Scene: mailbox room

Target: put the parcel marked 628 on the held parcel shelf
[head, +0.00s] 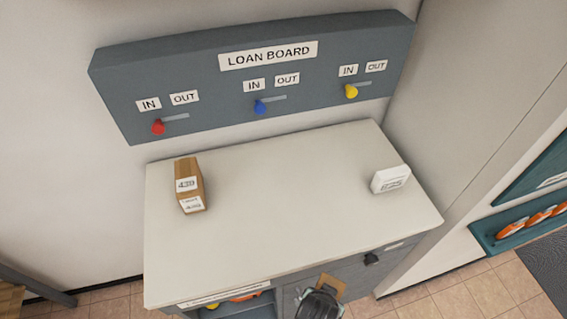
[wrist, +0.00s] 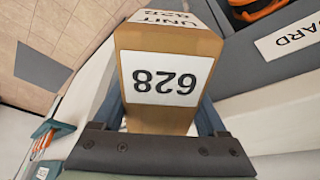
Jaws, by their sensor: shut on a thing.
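The parcel marked 628 (wrist: 165,78) is a brown box with a white label, upside down in the wrist view. A second label on its end face reads UNIT and a number. My gripper (wrist: 160,118) is shut on it, with a finger on either side. In the head view my gripper (head: 321,292) is at the bottom edge, in front of the cabinet, with a brown bit of the parcel (head: 333,283) showing past it. I cannot make out a held parcel shelf by its label.
The cabinet top (head: 270,210) carries a brown parcel marked 439 (head: 189,186) and a white box (head: 390,179), with clear room between. A labelled open compartment (head: 240,303) is below. The loan board (head: 260,75) hangs behind. A teal tray (head: 490,238) with orange things is at right.

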